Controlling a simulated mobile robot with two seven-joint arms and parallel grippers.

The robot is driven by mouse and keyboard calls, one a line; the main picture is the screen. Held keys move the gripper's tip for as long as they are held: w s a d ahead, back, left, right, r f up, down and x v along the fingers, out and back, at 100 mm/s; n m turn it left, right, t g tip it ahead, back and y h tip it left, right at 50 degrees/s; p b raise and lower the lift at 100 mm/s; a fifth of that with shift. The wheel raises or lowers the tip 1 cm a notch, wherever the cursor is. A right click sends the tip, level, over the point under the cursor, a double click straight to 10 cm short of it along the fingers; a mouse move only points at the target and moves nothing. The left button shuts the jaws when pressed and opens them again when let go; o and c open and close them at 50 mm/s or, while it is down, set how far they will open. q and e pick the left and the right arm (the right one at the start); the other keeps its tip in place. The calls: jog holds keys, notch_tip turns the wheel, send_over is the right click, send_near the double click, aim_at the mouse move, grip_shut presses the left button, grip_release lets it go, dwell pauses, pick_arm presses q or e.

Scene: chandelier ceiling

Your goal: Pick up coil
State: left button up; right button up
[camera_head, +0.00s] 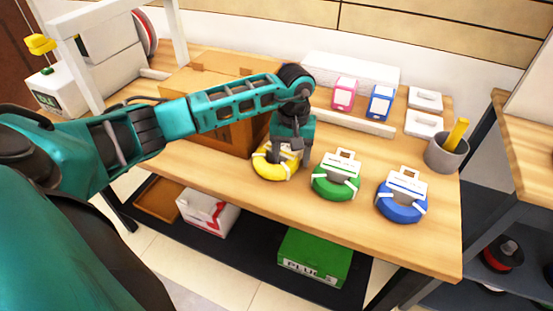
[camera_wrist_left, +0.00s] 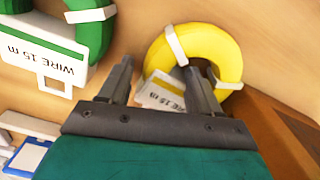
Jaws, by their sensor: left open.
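Three wire coils stand in a row on the wooden table: a yellow coil (camera_head: 268,171), a green coil (camera_head: 335,189) and a blue coil (camera_head: 402,212), each with white ties and a white tag. My left gripper (camera_head: 290,160) points down over the yellow coil and hides part of it. In the left wrist view, the fingers (camera_wrist_left: 158,72) are apart, with the white label (camera_wrist_left: 160,95) of the yellow coil (camera_wrist_left: 222,48) partly between them. Whether they touch the coil cannot be told. The green coil (camera_wrist_left: 95,30) shows at upper left there. My right gripper is out of view.
A cardboard box (camera_head: 215,75) stands close behind the yellow coil. A pen cup (camera_head: 447,152) is at the table's right end. Boxes lie on the lower shelf.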

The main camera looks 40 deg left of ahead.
pick_arm(q)
jog(key=shift+f, duration=0.5)
jog(key=shift+r, duration=0.1)
grip_shut()
